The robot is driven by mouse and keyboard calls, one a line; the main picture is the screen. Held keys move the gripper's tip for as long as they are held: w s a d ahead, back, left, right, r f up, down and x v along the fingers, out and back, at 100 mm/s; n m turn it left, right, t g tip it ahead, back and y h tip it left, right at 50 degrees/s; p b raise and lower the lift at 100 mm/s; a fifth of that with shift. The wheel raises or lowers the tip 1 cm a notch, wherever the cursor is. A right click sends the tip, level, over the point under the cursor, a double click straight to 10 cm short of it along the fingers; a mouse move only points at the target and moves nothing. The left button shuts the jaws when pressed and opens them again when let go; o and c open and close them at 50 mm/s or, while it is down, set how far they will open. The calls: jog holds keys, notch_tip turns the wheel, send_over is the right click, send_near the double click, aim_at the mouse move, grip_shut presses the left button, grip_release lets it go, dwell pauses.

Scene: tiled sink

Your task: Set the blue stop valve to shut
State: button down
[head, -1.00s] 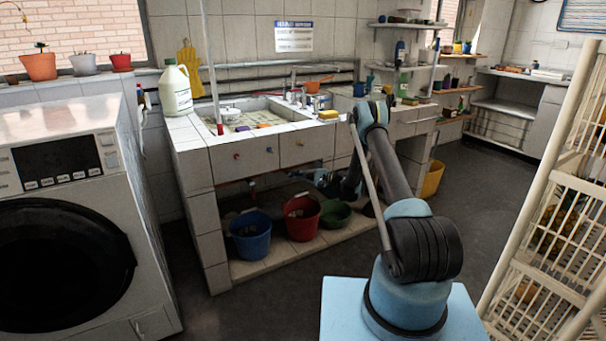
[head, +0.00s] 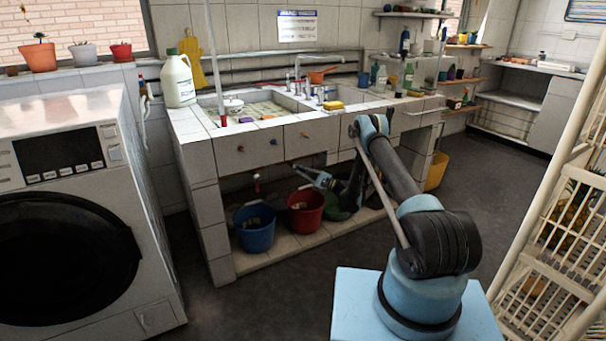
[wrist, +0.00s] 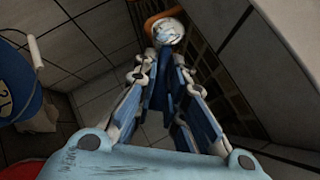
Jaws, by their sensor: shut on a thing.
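In the wrist view my gripper (wrist: 165,65) reaches away from the camera, its two jointed fingers drawn together at their tips. A pale, rounded piece with blue on it, which looks like the blue stop valve (wrist: 166,33), is at the fingertips. The fingers are shut on it and partly hide it. Which way its handle is turned cannot be told. In the head view my gripper (head: 299,170) points left under the tiled sink counter, above the buckets. The blue valve cannot be made out there.
A small red-handled fitting (head: 257,183) hangs left of my gripper. A blue bucket (head: 254,229) and a red bucket (head: 305,211) stand below on the tiled ledge. The counter front (head: 240,152) is close above my arm. A washing machine (head: 85,200) stands left; floor between is clear.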

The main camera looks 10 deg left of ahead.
jog(key=shift+a, duration=0.2)
jog(key=c, duration=1.6)
grip_release()
jog(key=shift+c, duration=0.2)
jog(key=shift+d+r, duration=0.1)
